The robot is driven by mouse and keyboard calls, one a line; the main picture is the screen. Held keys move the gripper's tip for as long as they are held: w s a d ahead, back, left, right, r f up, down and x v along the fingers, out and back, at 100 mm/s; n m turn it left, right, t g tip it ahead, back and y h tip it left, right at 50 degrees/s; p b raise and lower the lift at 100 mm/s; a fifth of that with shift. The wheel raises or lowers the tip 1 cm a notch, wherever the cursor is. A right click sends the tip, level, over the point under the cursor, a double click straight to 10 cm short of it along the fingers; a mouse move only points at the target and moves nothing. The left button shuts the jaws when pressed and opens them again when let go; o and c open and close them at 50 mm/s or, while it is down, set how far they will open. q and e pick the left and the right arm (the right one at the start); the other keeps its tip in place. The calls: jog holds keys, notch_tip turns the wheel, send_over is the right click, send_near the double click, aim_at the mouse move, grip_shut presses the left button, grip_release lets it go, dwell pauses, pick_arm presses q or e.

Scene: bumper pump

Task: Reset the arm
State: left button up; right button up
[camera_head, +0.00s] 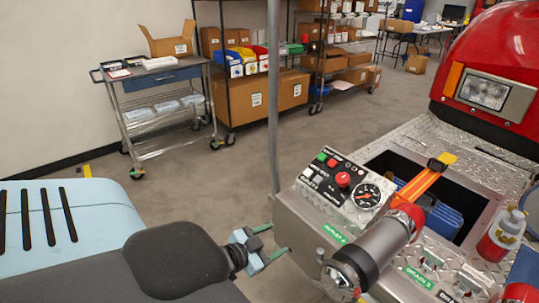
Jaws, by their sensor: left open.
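My left arm comes in from the left, pale blue with black slots and a dark grey link. My left gripper (272,243) is at its end, beyond the dark link, left of the metal bumper's side. It is open, its two green-tipped fingers apart with nothing between them. It appears over the grey floor, close to the bumper. My right gripper is not in view.
The bumper has a control panel (344,188) with buttons and a gauge, a silver pipe fitting (388,238), and an open compartment with an orange strap (421,184). A bottle (499,236) stands at right. A cart (163,100) and shelving stand behind. Floor between is clear.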

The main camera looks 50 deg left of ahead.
pick_arm(q)
jog(key=shift+s+f, duration=0.35)
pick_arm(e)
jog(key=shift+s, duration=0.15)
pick_arm(q)
jog(key=s+d+f+g+p, duration=0.1)
jog(key=s+d+f+g, duration=0.1)
jog(key=s+d, duration=0.4)
jog(key=s+d+f+n+g+h+p, duration=0.1)
jog(key=s+d+f, duration=0.4)
jog(key=s, duration=0.5)
jog(key=s+d+f+n+g+p, duration=0.1)
jog(key=s+d+f+g, duration=0.2)
jog(key=s+d, duration=0.4)
jog(key=shift+s+d+f+p, duration=0.25)
jog(key=shift+s+f+p, duration=0.1)
jog(key=shift+s+f, duration=0.3)
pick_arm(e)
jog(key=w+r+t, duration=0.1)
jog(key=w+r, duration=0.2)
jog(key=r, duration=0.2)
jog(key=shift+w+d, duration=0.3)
